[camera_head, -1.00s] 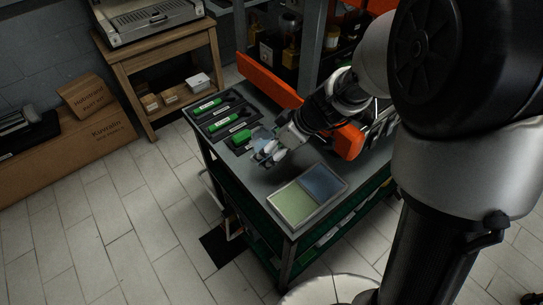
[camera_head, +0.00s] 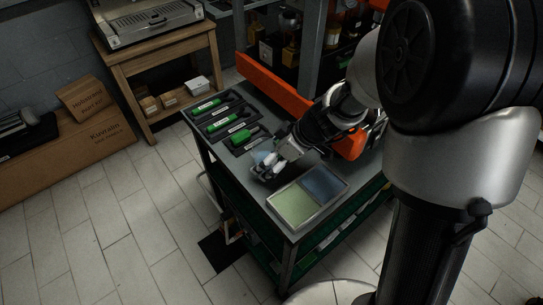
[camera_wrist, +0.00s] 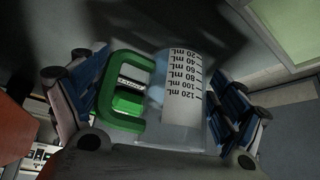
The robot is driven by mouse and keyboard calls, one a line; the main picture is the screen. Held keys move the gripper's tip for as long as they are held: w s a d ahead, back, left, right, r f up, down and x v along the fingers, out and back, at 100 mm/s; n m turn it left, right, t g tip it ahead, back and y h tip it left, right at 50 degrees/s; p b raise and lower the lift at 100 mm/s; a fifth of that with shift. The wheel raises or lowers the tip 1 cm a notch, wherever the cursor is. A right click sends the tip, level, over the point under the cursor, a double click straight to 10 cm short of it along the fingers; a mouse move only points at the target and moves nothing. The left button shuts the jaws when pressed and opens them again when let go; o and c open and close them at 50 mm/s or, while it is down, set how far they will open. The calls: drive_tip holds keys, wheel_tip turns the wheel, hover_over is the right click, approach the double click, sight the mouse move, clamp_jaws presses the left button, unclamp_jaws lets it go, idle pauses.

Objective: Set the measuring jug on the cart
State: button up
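The measuring jug (camera_wrist: 183,92) is clear, with a white mL scale and a green handle (camera_wrist: 122,98). In the wrist view it lies between the blue-grey finger pads of my gripper (camera_wrist: 158,98), one against the handle side and one against the far wall. In the head view my gripper (camera_head: 266,170) is low over the middle of the cart (camera_head: 253,192), and only a pale bluish part of the jug (camera_head: 263,157) shows beside the fingers. I cannot tell whether the jug's base touches the cart top.
Black trays with green-handled tools (camera_head: 226,122) fill the cart's far left end. A tray with green and blue panels (camera_head: 307,198) lies at its near end. An orange beam (camera_head: 268,80) runs behind the cart. A wooden table (camera_head: 161,59) and cardboard boxes (camera_head: 93,135) stand at left.

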drive_tip(key=shift+o, duration=0.6)
drive_tip(key=shift+r+p, duration=0.2)
drive_tip(key=shift+p, duration=0.15)
drive_tip(key=p+v, duration=0.3)
drive_tip(key=v, duration=0.9)
drive_tip(key=s+d+r+m+h, duration=0.1)
drive_tip(key=s+r+m+h, duration=0.1)
drive_tip(key=s, duration=0.4)
drive_tip(key=s+d+r+m+h, duration=0.1)
drive_tip(key=s+d+r+m, duration=0.1)
drive_tip(key=s+r+m, duration=0.2)
drive_tip(key=s+d+r+m+t+h, duration=0.1)
drive_tip(key=s+m, duration=0.4)
drive_tip(key=s, duration=0.5)
wheel_tip(320, 180, up, 2)
drive_tip(key=shift+d+r+h, duration=0.2)
drive_tip(key=shift+d+h, duration=0.1)
drive_tip(key=shift+h, duration=0.5)
drive_tip(key=shift+s, duration=0.1)
